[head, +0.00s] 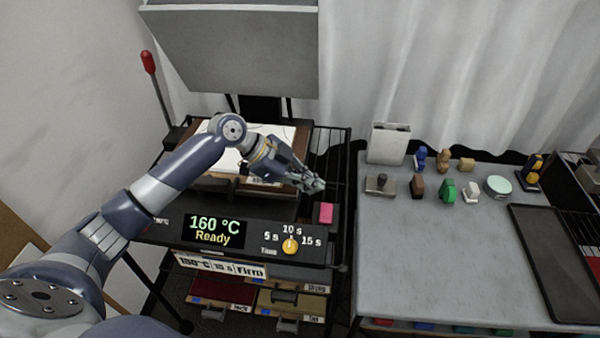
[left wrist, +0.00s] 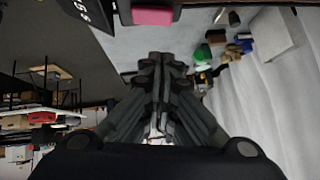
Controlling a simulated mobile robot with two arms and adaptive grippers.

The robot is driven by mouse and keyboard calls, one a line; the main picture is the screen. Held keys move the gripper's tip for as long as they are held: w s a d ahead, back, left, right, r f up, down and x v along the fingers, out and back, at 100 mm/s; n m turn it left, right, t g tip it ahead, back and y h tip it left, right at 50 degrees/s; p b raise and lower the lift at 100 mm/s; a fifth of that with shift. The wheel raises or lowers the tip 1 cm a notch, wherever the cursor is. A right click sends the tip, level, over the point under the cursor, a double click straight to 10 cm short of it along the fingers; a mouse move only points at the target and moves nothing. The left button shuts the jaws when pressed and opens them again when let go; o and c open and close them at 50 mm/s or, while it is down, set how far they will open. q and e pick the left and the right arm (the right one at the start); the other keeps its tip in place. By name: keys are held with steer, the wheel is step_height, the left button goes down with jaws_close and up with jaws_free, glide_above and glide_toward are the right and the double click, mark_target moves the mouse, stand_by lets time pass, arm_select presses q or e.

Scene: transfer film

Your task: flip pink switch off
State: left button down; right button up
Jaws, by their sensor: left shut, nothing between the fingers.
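The pink switch (head: 326,213) is on the right end of the heat press's front panel, beside the timer dial. It also shows in the left wrist view (left wrist: 152,16), at the top edge, past the fingertips. My left gripper (head: 316,186) is shut and empty, just above and behind the pink switch in the head view, and looks apart from it. In the left wrist view its closed fingers (left wrist: 160,60) point toward the switch. I cannot tell from its look whether the switch is on or off. My right gripper is not in view.
The press panel's display (head: 213,230) reads 160 °C Ready. An orange timer dial (head: 290,245) sits left of the switch. The press's raised upper plate (head: 235,45) stands behind. A grey table (head: 440,270) with several small objects and a dark tray (head: 560,265) is at the right.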

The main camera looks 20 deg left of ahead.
mark_target(321, 209)
arm_select(q)
steer(key=p+x, duration=0.1)
steer(key=x, duration=0.3)
steer(key=shift+d+r, duration=0.1)
steer(key=shift+r, duration=0.1)
steer(key=f, duration=0.1)
steer(key=f+p, duration=0.1)
steer(key=shift+w+f, duration=0.3)
steer(key=shift+w, duration=0.05)
steer(key=shift+f, duration=0.85)
steer(key=shift+w+f, duration=0.1)
steer(key=shift+f, duration=0.05)
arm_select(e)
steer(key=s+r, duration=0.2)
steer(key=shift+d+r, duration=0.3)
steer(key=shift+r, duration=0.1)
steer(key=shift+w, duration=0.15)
